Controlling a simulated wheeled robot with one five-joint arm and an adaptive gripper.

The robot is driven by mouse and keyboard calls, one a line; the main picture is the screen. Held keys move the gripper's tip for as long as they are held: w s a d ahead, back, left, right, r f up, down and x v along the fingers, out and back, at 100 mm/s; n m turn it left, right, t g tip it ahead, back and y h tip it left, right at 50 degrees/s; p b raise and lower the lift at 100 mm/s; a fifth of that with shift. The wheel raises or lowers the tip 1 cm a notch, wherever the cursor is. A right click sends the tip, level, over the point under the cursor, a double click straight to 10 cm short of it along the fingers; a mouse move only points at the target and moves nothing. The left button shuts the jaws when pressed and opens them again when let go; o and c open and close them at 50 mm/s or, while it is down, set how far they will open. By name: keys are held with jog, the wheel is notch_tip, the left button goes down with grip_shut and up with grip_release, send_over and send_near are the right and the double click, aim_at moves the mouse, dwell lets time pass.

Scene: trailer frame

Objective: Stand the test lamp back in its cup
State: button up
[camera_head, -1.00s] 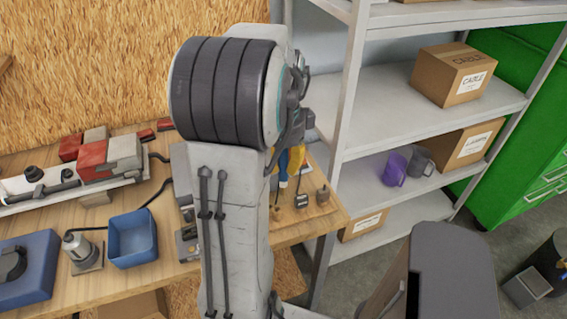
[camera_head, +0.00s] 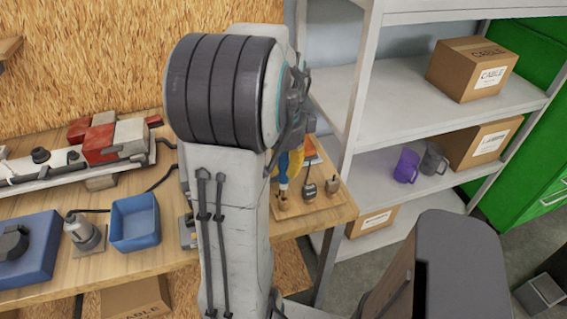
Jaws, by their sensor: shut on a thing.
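My arm rises in the middle of the view and hides much of the bench behind it. Dark parts of my gripper (camera_head: 296,128) show just right of the arm, above the wooden holder board (camera_head: 324,211); its fingertips are hard to make out. A slim blue piece, which looks like the test lamp (camera_head: 283,176), shows just below it, with yellow beside it. The blue piece's lower end is close to the board; I cannot tell whether it touches. Which spot is the lamp's cup is unclear, and it may be hidden by my arm.
Small dark-topped items (camera_head: 310,190) stand on the board right of the blue piece. A blue bin (camera_head: 134,222) and a grey tool (camera_head: 79,228) are to the left. A grey shelf (camera_head: 430,107) with boxes and a purple mug (camera_head: 406,166) stands close on the right.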

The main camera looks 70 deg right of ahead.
aim_at(284, 179)
jog(key=shift+f+b, duration=0.45)
jog(key=shift+f, duration=0.25)
dwell(0.7)
jog(key=shift+f, duration=0.3)
jog(key=shift+f+b, duration=0.1)
jog(key=shift+b, duration=0.2)
jog(key=shift+f+b, duration=0.4)
jog(key=shift+f, duration=0.05)
jog(key=shift+f+b, duration=0.55)
jog(key=shift+f, duration=0.1)
dwell(0.9)
jog(key=o, duration=1.3)
